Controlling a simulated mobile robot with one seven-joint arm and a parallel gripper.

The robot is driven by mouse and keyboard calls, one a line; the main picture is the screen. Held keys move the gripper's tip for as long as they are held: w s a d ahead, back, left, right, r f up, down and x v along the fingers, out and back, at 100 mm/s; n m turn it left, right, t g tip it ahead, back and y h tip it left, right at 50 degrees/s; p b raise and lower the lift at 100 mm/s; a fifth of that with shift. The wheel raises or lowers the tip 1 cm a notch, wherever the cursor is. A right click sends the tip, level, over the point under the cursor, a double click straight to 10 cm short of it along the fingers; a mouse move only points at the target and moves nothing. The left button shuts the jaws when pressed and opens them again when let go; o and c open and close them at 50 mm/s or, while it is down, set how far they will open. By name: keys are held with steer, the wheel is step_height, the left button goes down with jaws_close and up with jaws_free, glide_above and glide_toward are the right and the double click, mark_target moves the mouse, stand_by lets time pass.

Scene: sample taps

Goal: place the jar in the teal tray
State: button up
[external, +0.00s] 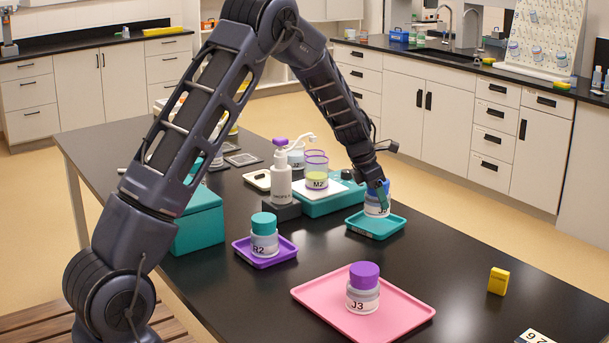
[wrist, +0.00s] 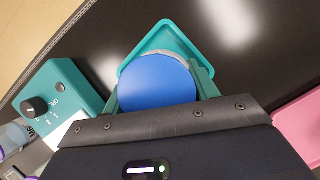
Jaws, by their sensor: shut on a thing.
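The jar (external: 376,208) has a blue lid and a white label that is partly hidden by my gripper. In the external view it is upright, within the outline of the small teal tray (external: 376,233); I cannot tell whether its base touches the tray floor. My gripper (external: 379,192) points down and is shut on the jar near its lid. In the wrist view the blue lid (wrist: 157,87) sits between the two teal fingers, with the teal tray (wrist: 165,30) beneath and beyond it.
A teal hotplate-like device (external: 325,204) stands left of the tray, bearing a beaker marked M2. A purple tray (external: 268,263) holds jar R2. A pink tray (external: 400,320) holds purple-lidded jar J3. A yellow block (external: 498,281) stands at right.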

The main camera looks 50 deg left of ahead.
mark_target(377, 207)
steer(key=shift+f, duration=1.8)
steer(key=shift+f, duration=0.2)
steer(key=o, duration=1.1)
steer(key=shift+c, duration=0.2)
